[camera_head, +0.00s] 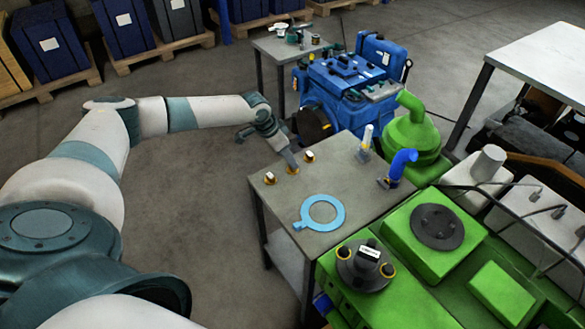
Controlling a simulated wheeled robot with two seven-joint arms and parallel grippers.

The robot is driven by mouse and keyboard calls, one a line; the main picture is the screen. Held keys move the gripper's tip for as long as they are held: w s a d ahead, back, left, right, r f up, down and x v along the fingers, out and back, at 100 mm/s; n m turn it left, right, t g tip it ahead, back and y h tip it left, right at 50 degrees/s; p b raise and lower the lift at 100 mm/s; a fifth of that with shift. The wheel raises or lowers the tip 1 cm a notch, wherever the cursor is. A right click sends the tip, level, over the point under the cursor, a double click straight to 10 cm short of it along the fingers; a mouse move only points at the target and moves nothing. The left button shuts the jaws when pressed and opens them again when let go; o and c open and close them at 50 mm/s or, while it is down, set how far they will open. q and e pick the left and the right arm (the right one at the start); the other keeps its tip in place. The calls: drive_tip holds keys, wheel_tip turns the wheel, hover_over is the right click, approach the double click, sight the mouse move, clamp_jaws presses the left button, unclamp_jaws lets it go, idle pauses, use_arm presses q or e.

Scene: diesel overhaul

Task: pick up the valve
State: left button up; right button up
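Several small parts with gold-coloured bases stand in a row at the left end of the grey table: a front one (270,178), a middle one (293,170) and a rear one (310,157). They are too small to tell for certain which is the valve. My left gripper (290,161) comes in from the left and points down at the middle part. My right gripper is not in view.
The grey table (345,180) also holds a light-blue ring gasket (322,212), a blue elbow pipe (398,167) and a white-topped part (366,142). A blue engine (350,85) stands behind it. Green machinery (436,238) fills the right. Open floor lies left of the table.

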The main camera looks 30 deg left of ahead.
sight(289, 171)
use_arm(q)
drive_tip(key=x, duration=0.1)
drive_tip(key=p+x, duration=0.1)
drive_tip(key=x, duration=0.1)
drive_tip(key=shift+w+a+f, duration=0.1)
drive_tip(key=shift+a+f, duration=0.1)
drive_tip(key=shift+f, duration=0.05)
drive_tip(key=shift+w+f, duration=0.2)
drive_tip(key=shift+f, duration=0.4)
clamp_jaws()
drive_tip(key=shift+r, duration=0.15)
